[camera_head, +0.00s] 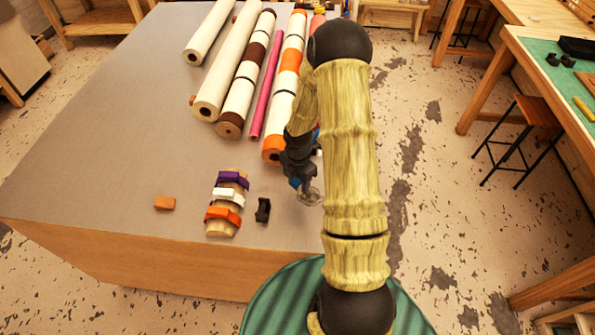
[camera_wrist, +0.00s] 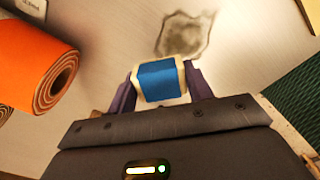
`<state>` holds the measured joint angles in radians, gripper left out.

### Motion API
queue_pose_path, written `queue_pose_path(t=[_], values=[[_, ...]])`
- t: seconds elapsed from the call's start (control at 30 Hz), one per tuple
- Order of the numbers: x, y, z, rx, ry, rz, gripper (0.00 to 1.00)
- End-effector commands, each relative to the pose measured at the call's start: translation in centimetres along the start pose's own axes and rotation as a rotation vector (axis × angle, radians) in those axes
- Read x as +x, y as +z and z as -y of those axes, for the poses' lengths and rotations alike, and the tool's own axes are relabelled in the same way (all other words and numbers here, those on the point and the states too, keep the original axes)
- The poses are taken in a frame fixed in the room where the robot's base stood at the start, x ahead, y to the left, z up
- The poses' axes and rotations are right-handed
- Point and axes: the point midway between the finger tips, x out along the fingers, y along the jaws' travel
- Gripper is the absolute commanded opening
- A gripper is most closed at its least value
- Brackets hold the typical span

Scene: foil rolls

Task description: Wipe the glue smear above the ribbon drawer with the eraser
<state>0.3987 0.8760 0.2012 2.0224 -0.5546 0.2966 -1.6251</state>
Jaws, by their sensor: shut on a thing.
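My gripper (camera_wrist: 160,85) is shut on the eraser (camera_wrist: 158,80), a white block with a blue sleeve, held between its two fingers. The glue smear (camera_wrist: 184,36) is a grey-brown irregular patch on the pale tabletop, just beyond the eraser in the wrist view. I cannot tell whether the eraser touches the surface. In the head view my gripper (camera_head: 299,178) is low over the right side of the table, partly hidden by my arm, and the smear (camera_head: 310,197) shows close by its tip. No ribbon drawer can be made out.
Several rolls lie on the grey table (camera_head: 110,120), including an orange roll (camera_wrist: 40,65) near my gripper. A rack with coloured clips (camera_head: 227,203), an orange-brown block (camera_head: 165,203) and a black object (camera_head: 263,210) are near the front edge. The table's left side is clear.

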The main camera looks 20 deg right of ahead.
Motion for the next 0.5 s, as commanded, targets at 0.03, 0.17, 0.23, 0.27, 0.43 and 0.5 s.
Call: queue_pose_path(t=[0.03, 0.17, 0.23, 0.27, 0.43, 0.5], values=[[-0.9, -0.2, -0.1, -0.004, 0.001, 0.0, 0.29], [-2.1, -0.3, -0.2, -0.009, 0.001, 0.0, 0.29], [-2.8, -0.4, -0.3, -0.011, 0.002, 0.0, 0.29], [-3.0, -0.4, -0.3, -0.012, 0.002, 0.0, 0.29], [-4.2, -0.6, -0.4, -0.014, 0.002, 0.0, 0.29], [-4.5, -0.6, -0.4, -0.015, 0.001, 0.0, 0.29]])
